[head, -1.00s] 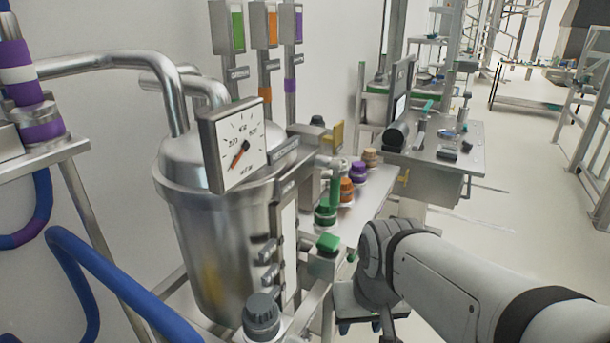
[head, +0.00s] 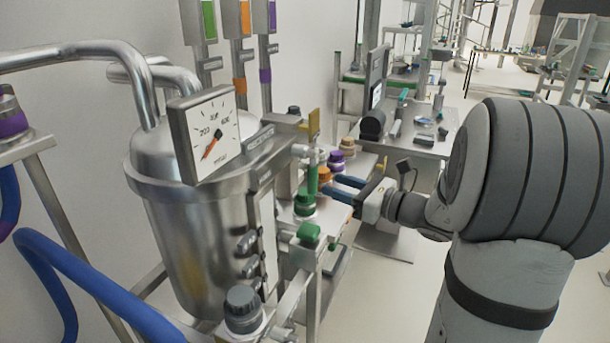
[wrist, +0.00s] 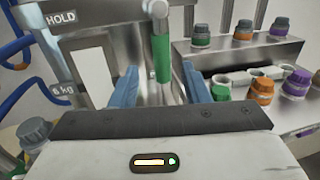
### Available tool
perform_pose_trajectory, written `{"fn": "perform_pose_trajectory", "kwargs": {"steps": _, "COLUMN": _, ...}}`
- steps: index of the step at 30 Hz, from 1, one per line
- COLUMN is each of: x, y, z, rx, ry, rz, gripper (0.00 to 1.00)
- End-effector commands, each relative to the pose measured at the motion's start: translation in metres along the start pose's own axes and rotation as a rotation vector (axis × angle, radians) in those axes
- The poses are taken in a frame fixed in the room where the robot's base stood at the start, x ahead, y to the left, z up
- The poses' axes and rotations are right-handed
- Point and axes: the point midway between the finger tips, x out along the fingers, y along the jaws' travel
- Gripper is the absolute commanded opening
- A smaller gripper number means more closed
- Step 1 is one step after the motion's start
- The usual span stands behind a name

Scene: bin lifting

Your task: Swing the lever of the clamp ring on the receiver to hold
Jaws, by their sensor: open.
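The receiver (head: 180,235) is a steel vessel with a square dial gauge on the left of the head view. At its right side is a lever with a green upright handle (head: 312,176). In the wrist view the green handle (wrist: 161,58) hangs down from a metal pivot, and a HOLD label (wrist: 61,19) is at upper left. My gripper (head: 331,186) is open, its blue fingers pointing at the handle from the right. In the wrist view the handle appears between the fingertips (wrist: 159,68), seemingly just ahead of them. I cannot tell whether they touch it.
Jars with coloured lids (head: 324,176) stand beside and behind the lever. A green block (head: 309,233) and a dark-capped jar (head: 243,308) are in front. A blue hose (head: 90,262) runs at left.

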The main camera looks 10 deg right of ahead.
Motion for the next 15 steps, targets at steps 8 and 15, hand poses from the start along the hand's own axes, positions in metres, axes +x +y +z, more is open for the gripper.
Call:
{"fn": "perform_pose_trajectory", "kwargs": {"steps": 8, "x": 0.037, "y": -0.003, "z": 0.002, "rx": 0.010, "ry": -0.010, "rz": -0.007, "gripper": 0.42}}
{"fn": "perform_pose_trajectory", "kwargs": {"steps": 15, "x": 0.069, "y": -0.003, "z": 0.002, "rx": 0.009, "ry": -0.008, "rz": -0.007, "gripper": 0.42}}
